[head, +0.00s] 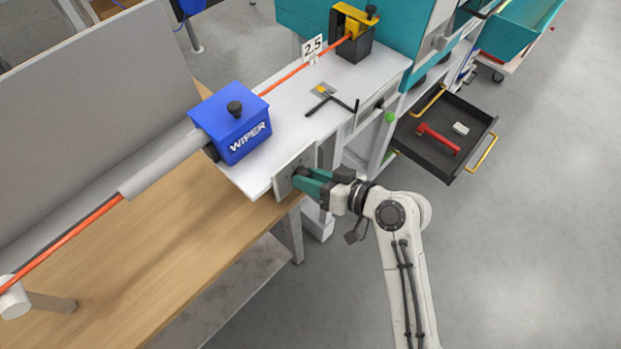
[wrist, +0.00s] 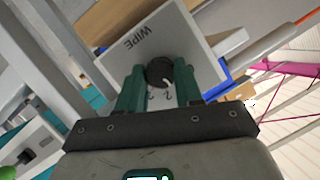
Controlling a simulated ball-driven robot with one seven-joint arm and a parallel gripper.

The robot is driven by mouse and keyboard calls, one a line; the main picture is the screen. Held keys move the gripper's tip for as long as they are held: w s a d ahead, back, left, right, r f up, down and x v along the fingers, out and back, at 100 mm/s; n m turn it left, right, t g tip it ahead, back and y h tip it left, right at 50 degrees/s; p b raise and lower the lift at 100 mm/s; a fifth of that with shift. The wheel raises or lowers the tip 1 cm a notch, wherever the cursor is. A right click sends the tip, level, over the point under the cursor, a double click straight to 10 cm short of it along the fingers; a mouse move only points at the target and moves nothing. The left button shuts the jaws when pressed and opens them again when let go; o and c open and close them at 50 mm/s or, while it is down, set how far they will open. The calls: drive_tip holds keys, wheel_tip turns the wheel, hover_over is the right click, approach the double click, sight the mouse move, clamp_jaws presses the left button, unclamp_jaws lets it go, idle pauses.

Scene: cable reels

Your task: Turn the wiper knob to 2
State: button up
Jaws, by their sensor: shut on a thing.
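The wiper knob is a round black knob (wrist: 160,72) on a light grey panel (wrist: 135,52) marked "WIPE" in the wrist view. A white mark shows at its lower right edge, and small numerals sit just below; the fingers partly hide the dial, and I cannot tell which number the mark meets. In the head view the panel (head: 283,181) is on the front edge of the white bench, and the knob is mostly hidden by the fingers. My gripper (head: 304,178), with green fingers, is shut on the knob; the fingers also show in the wrist view (wrist: 160,84).
A black tool (head: 330,102) lies nearby. An open drawer (head: 470,120) holding a red hammer juts out right. Floor at lower right is clear.

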drive_tip(key=m+y, duration=0.1)
drive_tip(key=m, duration=0.1)
drive_tip(key=m+g+y+b, duration=0.1)
drive_tip(key=m, duration=0.1)
drive_tip(key=shift+d+f+m+y, duration=0.1)
drive_tip(key=shift+f+m+y, duration=0.1)
drive_tip(key=shift+m+y, duration=0.1)
idle(0.5)
drive_tip(key=o, duration=1)
drive_tip(key=shift+o, duration=0.2)
drive_tip(key=b+v, duration=0.1)
drive_tip(key=v, duration=0.9)
drive_tip(key=shift+d+b, duration=0.4)
drive_tip(key=shift+r, duration=0.15)
